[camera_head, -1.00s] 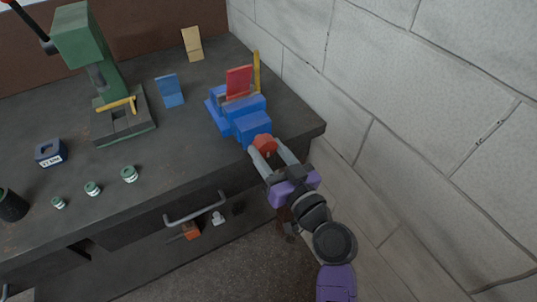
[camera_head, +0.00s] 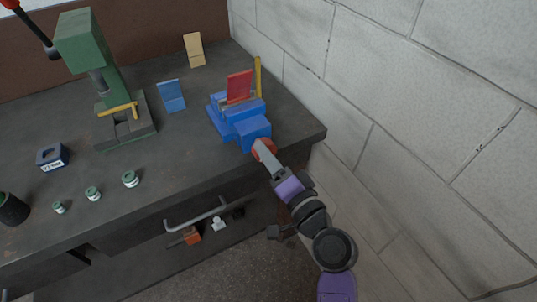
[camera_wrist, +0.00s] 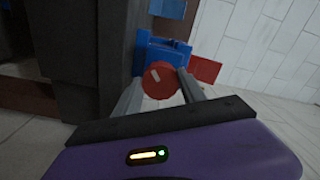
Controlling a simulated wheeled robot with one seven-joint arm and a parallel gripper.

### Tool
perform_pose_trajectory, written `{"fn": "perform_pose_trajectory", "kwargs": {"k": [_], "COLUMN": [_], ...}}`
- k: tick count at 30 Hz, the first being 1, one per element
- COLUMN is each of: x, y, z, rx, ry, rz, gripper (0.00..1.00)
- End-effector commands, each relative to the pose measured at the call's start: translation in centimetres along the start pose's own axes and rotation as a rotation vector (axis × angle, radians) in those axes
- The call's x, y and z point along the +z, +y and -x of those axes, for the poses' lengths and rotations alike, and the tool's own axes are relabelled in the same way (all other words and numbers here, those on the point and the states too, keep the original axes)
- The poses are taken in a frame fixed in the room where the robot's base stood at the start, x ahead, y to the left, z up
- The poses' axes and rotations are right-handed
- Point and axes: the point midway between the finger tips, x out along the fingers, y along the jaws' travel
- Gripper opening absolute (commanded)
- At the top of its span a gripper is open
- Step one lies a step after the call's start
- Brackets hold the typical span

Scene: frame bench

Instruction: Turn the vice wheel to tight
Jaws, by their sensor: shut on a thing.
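The blue vice (camera_head: 243,122) sits at the right end of the dark bench, with a red plate (camera_head: 239,86) standing up in it. Its red wheel (camera_head: 263,149) is at the front end, towards me, and partly hidden by my gripper in the head view. My gripper (camera_head: 267,158) is shut on the wheel. In the wrist view the red wheel (camera_wrist: 159,80) with a pale mark on its face lies between the two grey fingers of my gripper (camera_wrist: 160,92). The vice (camera_wrist: 163,52) shows behind it.
The bench top (camera_head: 190,135) carries a green press (camera_head: 88,55), a blue stand (camera_head: 171,95), a tan stand (camera_head: 194,49), a blue block (camera_head: 51,157) and several small green-white jars (camera_head: 130,179). A pale block wall (camera_head: 400,90) is close on the right. A bar handle (camera_head: 197,213) juts from the bench front.

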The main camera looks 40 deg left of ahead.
Motion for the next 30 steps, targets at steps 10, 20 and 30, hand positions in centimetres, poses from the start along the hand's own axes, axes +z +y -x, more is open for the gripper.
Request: {"fn": "perform_pose_trajectory", "kwargs": {"k": [10, 20, 30], "x": [-0.32, -0.42, -0.46], "y": [0.14, 0.13, 0.12], "z": [0.24, 0.27, 0.28], "rx": [0.005, 0.005, 0.004], "ry": [0.006, 0.009, 0.011], "rz": [-0.334, -0.648, -0.972], "gripper": [0.07, 0.07, 0.07]}}
